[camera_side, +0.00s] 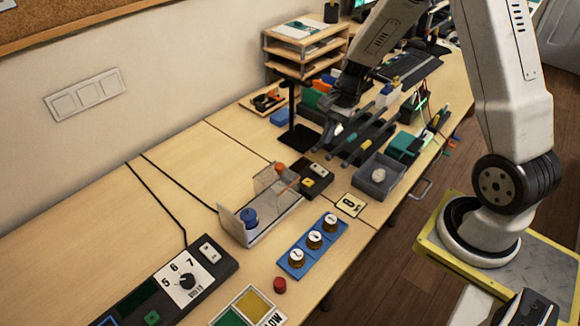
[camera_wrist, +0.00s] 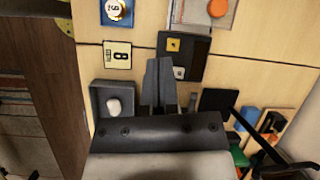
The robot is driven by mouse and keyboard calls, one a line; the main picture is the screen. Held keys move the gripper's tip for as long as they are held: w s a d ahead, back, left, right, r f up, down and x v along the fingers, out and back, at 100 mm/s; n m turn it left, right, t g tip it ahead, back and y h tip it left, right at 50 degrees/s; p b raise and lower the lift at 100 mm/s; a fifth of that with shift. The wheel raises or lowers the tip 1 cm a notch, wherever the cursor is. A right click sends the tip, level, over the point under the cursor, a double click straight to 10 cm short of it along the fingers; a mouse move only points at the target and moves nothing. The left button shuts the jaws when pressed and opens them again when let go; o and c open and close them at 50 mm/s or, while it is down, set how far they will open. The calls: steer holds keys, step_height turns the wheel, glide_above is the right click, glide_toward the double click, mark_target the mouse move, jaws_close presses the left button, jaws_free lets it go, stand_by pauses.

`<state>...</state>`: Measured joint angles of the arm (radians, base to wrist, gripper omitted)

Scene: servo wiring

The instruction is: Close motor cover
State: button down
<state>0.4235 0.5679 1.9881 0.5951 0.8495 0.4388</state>
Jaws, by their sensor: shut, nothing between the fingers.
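The motor cover (camera_side: 277,186) is a clear see-through panel near the middle of the side view, with an orange knob (camera_side: 281,168) at its far end. It stands with a pale housing (camera_side: 232,226) that has a blue round part at the near end. In the wrist view, part of the clear cover (camera_wrist: 190,12) and the orange knob (camera_wrist: 217,8) show at the top edge; the rest is cut off. My gripper (camera_side: 336,127) is farther back along the bench, apart from the cover. Its fingers (camera_wrist: 159,62) are together and empty in the wrist view.
A black switch box (camera_side: 314,178) lies beside the cover. A grey bin (camera_side: 380,176) with a white object is nearer my arm's base. A blue strip with several round dials (camera_side: 314,240) lies in front. A dark stand (camera_side: 293,110) rises beside my gripper.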

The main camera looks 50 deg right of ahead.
steer(key=w+d+f+m+t+y, duration=0.2)
steer(key=w+d+m+y, duration=0.1)
steer(key=d+m, duration=0.3)
steer(key=shift+w+d+f, duration=0.2)
steer(key=shift+w+f, duration=0.05)
steer(key=shift+w, duration=0.3)
steer(key=shift+a+f, duration=0.1)
glide_toward(286, 171)
steer(key=x, duration=0.4)
steer(key=shift+a+f, duration=0.15)
steer(key=shift+f, duration=0.1)
steer(key=shift+w+a, duration=0.25)
steer(key=shift+a, duration=0.5)
steer(key=a, duration=1.2)
steer(key=shift+a, duration=0.25)
